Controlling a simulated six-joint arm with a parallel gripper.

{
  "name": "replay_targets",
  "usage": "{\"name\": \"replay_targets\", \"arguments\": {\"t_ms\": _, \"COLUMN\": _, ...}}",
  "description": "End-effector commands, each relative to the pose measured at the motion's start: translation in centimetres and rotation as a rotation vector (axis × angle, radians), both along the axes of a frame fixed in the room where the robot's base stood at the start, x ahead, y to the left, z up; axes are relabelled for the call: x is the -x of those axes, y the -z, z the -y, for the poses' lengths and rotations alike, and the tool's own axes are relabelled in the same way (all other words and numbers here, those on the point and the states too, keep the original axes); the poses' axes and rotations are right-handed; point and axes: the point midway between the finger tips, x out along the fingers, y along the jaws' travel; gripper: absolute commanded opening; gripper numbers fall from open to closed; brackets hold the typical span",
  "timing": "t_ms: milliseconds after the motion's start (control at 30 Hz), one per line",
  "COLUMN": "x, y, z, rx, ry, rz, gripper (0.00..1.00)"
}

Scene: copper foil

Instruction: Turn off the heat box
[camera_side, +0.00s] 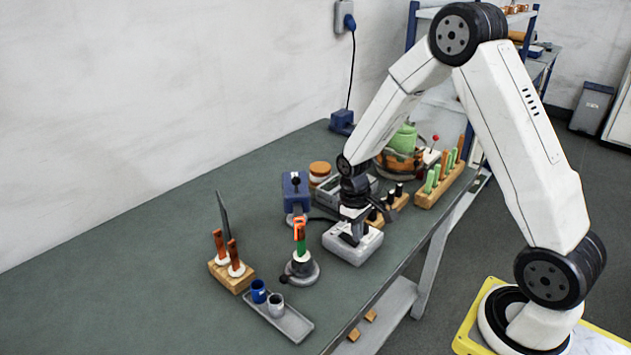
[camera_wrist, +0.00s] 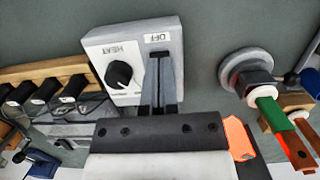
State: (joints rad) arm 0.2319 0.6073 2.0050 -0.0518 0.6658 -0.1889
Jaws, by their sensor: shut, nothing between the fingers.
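The heat box (camera_side: 352,247) is a pale grey box on the green table, under my gripper in the side view. In the wrist view the heat box (camera_wrist: 135,27) shows a white face with a HEAT label, a black knob (camera_wrist: 119,74) and an OFF label (camera_wrist: 157,38). My gripper (camera_wrist: 159,56) is shut and empty, pointing at the face just beside the OFF label, with the knob to its left. The fingers hide the part of the face below that label. I cannot tell whether they touch it. In the side view my gripper (camera_side: 352,236) is right over the box.
A round-based stand (camera_side: 303,272) with a green and orange piece stands left of the box. A wooden rack (camera_wrist: 45,72) of black-handled tools is close on its other side. A tray (camera_side: 290,325) with cups lies toward the front. The left part of the table is clear.

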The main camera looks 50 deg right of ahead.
Motion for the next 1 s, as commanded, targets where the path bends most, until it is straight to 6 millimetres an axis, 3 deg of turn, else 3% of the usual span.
{"name": "replay_targets", "arguments": {"t_ms": 567, "x": 0.0, "y": -0.5, "z": 0.0, "rx": 0.0, "ry": 0.0, "rz": 0.0, "gripper": 0.0}}
{"name": "replay_targets", "arguments": {"t_ms": 1000, "x": 0.6, "y": -4.6, "z": 0.0, "rx": 0.0, "ry": 0.0, "rz": 0.003, "gripper": 0.0}}
